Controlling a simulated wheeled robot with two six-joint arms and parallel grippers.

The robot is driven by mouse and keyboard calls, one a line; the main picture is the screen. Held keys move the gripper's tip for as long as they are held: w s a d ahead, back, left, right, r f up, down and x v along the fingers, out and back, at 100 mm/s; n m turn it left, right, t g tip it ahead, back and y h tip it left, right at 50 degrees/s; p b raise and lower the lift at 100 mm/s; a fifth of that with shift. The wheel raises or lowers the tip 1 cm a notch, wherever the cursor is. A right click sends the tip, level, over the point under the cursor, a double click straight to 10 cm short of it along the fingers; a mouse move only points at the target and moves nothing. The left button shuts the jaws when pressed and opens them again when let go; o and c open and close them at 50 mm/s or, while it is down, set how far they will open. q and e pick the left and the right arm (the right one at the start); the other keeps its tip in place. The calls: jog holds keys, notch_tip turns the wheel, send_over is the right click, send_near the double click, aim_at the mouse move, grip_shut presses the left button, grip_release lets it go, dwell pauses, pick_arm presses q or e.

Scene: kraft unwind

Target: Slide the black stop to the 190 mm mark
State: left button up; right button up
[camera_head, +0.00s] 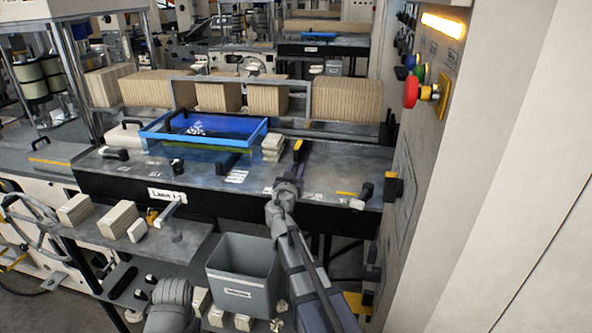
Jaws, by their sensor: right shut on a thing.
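My right gripper (298,160) reaches out over the grey worktop, its arm rising from the bottom of the head view. It is shut on a small dark piece at its fingertips, which I take to be the black stop; the fingers mostly hide it. A yellow part (298,146) shows at the far end of the fingers. The scale marks are too small to read, so I cannot tell which mark the stop is at. My left gripper is not in view; a grey rounded arm part of mine shows at the bottom.
A black knob (177,167) stands on the worktop (235,187). A grey bin (240,268) stands below. A red button (411,91) juts from the right wall.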

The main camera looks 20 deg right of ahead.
grip_shut()
dwell(0.8)
jog(key=s+d, duration=0.4)
jog(key=d, duration=0.1)
jog(key=shift+s+d, duration=0.2)
jog(key=shift+d, duration=0.15)
jog(key=shift+w, duration=0.1)
jog(key=o, duration=0.6)
grip_release()
jog(key=shift+o, duration=0.2)
